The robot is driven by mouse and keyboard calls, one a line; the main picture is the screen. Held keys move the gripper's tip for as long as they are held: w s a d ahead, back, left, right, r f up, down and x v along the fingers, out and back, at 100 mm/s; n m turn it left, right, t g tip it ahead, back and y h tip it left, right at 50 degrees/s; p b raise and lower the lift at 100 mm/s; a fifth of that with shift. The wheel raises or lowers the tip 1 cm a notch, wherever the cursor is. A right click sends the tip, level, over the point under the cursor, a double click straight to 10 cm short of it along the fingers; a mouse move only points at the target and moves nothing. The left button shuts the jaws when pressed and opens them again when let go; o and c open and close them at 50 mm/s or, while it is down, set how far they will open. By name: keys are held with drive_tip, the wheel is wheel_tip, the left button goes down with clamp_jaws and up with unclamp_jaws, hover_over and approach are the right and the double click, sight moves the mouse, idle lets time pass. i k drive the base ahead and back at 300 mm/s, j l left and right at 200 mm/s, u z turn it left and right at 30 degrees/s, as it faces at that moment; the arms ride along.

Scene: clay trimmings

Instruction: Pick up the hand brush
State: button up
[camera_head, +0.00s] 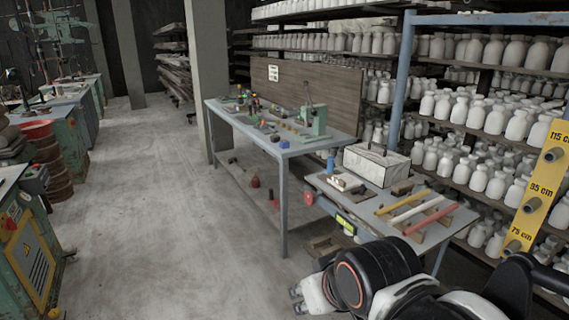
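I cannot pick out the hand brush for sure. A small pale and brown item (346,183) lies on the left part of the low side table (375,225); it is too small to tell whether it is the brush. Small tools also lie on the long workbench (285,149), too small to name. My gripper (297,299) is low at the bottom centre, in front of the side table and apart from it. Its two fingertips point left and look apart, with nothing seen between them. My arm hides part of the floor and the table's front.
A grey-white box (376,165) and yellow, white and red bars (435,221) are on the side table. Shelves of white bottles (485,120) stand behind. A green machine cabinet (30,245) is at left. The floor between (150,220) is clear.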

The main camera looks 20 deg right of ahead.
sight(401, 188)
drive_tip(key=i+z, duration=0.1)
drive_tip(key=i, duration=0.45)
drive_tip(key=i+j+z, duration=0.15)
drive_tip(key=i, duration=0.4)
drive_tip(key=i+j+z, duration=0.1)
drive_tip(key=i, duration=0.45)
drive_tip(key=i+l+z, duration=0.2)
drive_tip(key=z, duration=0.3)
drive_tip(key=i+z, duration=0.75)
drive_tip(key=z, duration=0.25)
drive_tip(key=i+j+z, duration=0.25)
drive_tip(key=z, duration=0.25)
drive_tip(key=i, duration=0.05)
